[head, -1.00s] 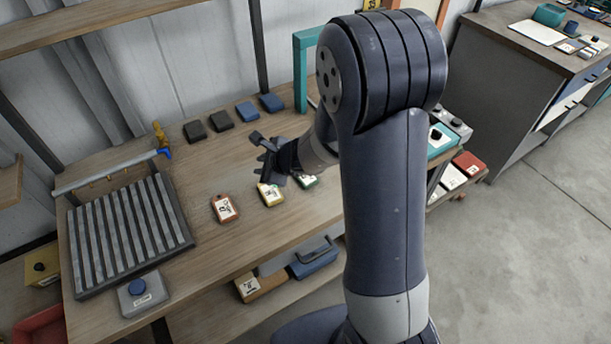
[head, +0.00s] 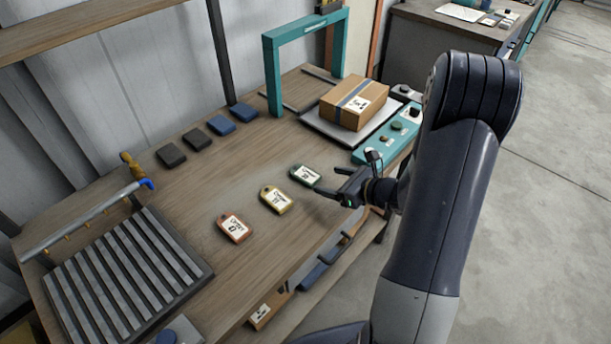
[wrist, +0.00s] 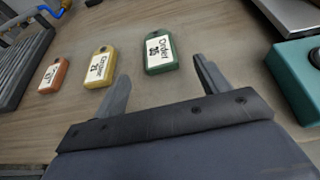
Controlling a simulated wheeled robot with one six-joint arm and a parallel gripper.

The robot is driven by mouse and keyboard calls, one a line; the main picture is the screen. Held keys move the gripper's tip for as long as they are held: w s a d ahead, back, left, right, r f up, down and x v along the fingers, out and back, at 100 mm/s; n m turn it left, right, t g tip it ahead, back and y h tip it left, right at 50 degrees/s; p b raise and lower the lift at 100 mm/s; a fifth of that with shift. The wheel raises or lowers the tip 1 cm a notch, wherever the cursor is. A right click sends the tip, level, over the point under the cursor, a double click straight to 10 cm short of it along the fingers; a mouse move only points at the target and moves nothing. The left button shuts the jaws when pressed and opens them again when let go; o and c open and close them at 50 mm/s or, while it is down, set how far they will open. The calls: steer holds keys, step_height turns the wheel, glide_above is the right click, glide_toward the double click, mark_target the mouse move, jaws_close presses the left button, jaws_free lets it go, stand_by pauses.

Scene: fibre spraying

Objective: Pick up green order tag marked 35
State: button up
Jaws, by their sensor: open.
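The green order tag (head: 304,176) lies flat on the wooden bench, the rightmost of three tags in a row. In the wrist view the green tag (wrist: 161,52) shows a white label reading "Order" with a number that looks like 35. My gripper (head: 336,190) is just right of the green tag in the head view, its fingers pointing toward it. In the wrist view my open gripper (wrist: 158,80) has its two fingers apart, with the tag beyond and between their tips. Nothing is held. I cannot tell its exact height above the bench.
A yellow tag (head: 276,200) and an orange-red tag (head: 234,228) lie left of the green one. A slatted rack (head: 125,275) is at the left. A teal control box (head: 388,140) and a cardboard box (head: 354,103) stand at the right. Bare wood lies behind the tags.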

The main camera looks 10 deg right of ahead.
mark_target(307, 175)
steer(key=p+x, duration=0.1)
steer(key=x, duration=0.6)
steer(key=shift+w+a+f+p, duration=0.15)
steer(key=shift+a+p, duration=0.05)
steer(key=shift+p, duration=0.1)
steer(key=c, duration=1.1)
